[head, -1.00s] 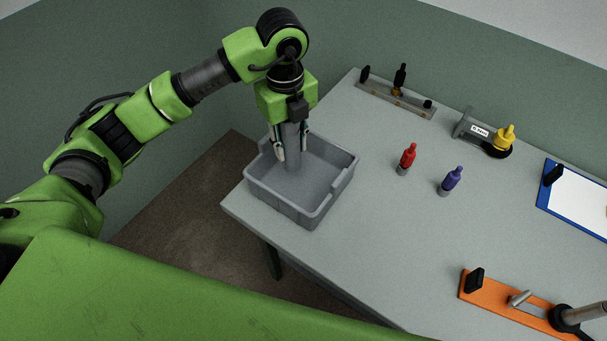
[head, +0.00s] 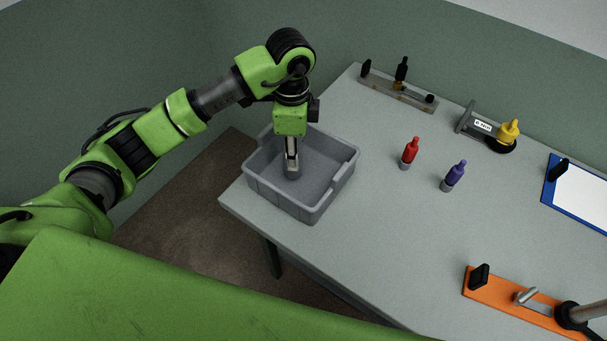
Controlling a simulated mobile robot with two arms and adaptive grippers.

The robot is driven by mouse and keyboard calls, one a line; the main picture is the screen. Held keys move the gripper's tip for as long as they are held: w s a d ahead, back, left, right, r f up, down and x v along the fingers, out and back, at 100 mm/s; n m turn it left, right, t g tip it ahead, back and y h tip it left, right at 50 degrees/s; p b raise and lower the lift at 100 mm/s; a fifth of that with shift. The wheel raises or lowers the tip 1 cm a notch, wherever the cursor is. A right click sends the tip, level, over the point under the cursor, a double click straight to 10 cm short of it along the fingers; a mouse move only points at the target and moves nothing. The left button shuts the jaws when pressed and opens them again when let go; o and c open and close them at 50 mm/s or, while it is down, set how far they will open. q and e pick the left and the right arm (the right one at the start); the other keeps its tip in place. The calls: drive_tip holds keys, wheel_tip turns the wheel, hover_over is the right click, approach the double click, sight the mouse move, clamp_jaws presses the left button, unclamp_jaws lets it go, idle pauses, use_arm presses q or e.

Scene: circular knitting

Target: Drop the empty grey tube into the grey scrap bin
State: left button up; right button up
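The grey scrap bin (head: 330,196) is an open rectangular tub on the near left corner of the table. My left gripper (head: 292,166) points straight down into it, its fingers seen edge-on. The grey tube (head: 293,175) stands upright at the fingers, inside the bin's walls. Only its lower end shows, below the fingertips; the front finger hides the rest. The gripper looks shut on it. I cannot tell whether the tube touches the bin floor.
An orange fixture (head: 505,293) and a blue clipboard (head: 563,200) lie at the right. The table between is clear.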

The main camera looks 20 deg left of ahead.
use_arm(q)
wheel_tip(320, 180, down, 2)
drive_tip(key=shift+f+b, duration=0.15)
drive_tip(key=shift+b, duration=0.35)
use_arm(e)
drive_tip(key=shift+f, duration=0.9)
use_arm(q)
drive_tip(key=o, duration=1.2)
drive_tip(key=shift+c, duration=0.2)
use_arm(e)
drive_tip(key=shift+a, duration=0.1)
use_arm(q)
wheel_tip(320, 180, up, 12)
drive_tip(key=shift+r, duration=0.1)
drive_tip(key=shift+s, duration=0.1)
use_arm(e)
drive_tip(key=shift+s, duration=0.15)
